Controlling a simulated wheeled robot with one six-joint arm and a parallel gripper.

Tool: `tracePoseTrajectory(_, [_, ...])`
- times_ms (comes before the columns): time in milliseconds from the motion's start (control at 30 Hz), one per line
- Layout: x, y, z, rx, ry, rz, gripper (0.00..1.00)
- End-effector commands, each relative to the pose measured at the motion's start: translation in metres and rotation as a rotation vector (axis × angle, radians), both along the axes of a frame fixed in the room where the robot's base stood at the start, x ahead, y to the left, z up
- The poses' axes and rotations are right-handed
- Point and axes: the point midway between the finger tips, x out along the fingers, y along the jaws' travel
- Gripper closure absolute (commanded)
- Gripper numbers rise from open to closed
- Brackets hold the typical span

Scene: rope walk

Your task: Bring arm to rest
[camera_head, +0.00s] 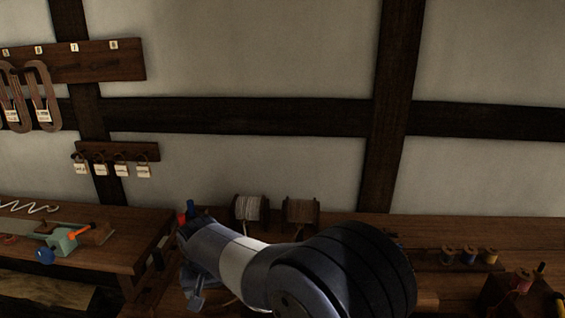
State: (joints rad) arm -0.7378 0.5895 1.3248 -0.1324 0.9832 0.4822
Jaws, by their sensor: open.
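My grey and white arm (245,258) reaches from the bottom centre toward the left over the bench. My gripper (194,294) is at its left end, pointing down, partly hidden by the arm and small in view. It is open, and I see nothing held in it. The bench beneath it is dark wood.
Two rope spools, a pale one (250,208) and a brown one (300,212), stand behind my arm. Red and blue items (187,212) are close behind my wrist. Small thread spools (469,255) stand at right. A left bench (105,258) holds a green tool (63,241). Tags hang from a wall rack (120,151).

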Motion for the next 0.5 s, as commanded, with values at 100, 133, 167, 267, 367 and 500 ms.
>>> tracePoseTrajectory(100, [0.006,0.001,-0.025,-0.003,0.004,-0.001,0.21])
tracePoseTrajectory(133, [0.007,0.002,-0.031,-0.003,0.004,-0.001,0.21])
tracePoseTrajectory(167, [0.009,0.002,-0.036,-0.003,0.003,-0.001,0.21])
tracePoseTrajectory(267, [0.013,0.004,-0.052,-0.003,0.003,-0.001,0.21])
tracePoseTrajectory(367, [0.017,0.005,-0.057,0.001,-0.001,-0.001,0.21])
tracePoseTrajectory(500, [0.016,0.005,-0.047,0.001,-0.001,-0.001,0.21])
